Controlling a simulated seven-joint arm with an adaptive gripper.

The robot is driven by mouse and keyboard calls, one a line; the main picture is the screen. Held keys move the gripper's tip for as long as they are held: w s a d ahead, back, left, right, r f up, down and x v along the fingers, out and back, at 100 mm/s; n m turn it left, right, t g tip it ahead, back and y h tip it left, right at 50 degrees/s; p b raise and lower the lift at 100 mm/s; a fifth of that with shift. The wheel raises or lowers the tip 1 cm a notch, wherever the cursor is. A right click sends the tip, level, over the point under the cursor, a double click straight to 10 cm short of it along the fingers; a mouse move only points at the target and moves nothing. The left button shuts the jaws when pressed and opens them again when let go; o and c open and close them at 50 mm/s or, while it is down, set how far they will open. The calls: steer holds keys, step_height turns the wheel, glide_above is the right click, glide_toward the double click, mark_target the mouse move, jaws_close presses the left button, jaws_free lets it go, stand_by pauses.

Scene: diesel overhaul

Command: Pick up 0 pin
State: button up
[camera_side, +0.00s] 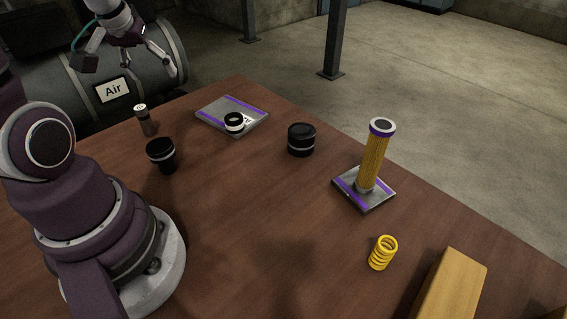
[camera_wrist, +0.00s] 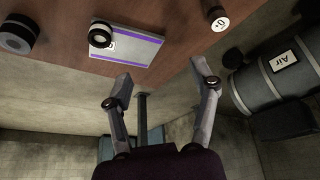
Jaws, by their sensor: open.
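The 0 pin (camera_side: 144,120) is a small dark cylinder with a pale top, standing upright at the far left edge of the brown table. In the wrist view it shows at the top right (camera_wrist: 217,17), with a "0" mark on its pale end. My gripper (camera_side: 127,62) is open and empty, high above the table's far left edge and above the pin. In the wrist view both fingers of my gripper (camera_wrist: 160,77) are spread wide with nothing between them, and the pin lies beyond the right finger. The lower part of the pin is hidden in the wrist view.
A plate (camera_side: 211,116) with a black-and-white ring (camera_side: 234,122) lies right of the pin. A black cup-shaped part (camera_side: 161,155) stands close in front. A black cylinder (camera_side: 301,140), yellow filter (camera_side: 373,158), yellow spring (camera_side: 382,253) and wooden block (camera_side: 452,287) stand farther right. An air tank (camera_side: 155,60) is behind.

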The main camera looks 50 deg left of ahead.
mark_target(139, 109)
steer(key=s+a+f+n+g, duration=0.25)
steer(key=s+a+f, duration=0.2)
steer(key=a, duration=0.25)
steer(key=shift+n+t+y, duration=0.35)
steer(key=shift+t+y, duration=0.05)
steer(key=shift+t, duration=0.05)
steer(key=x, duration=0.9)
steer(key=shift+w+f, duration=0.1)
steer(key=shift+w, duration=0.25)
jaws_close()
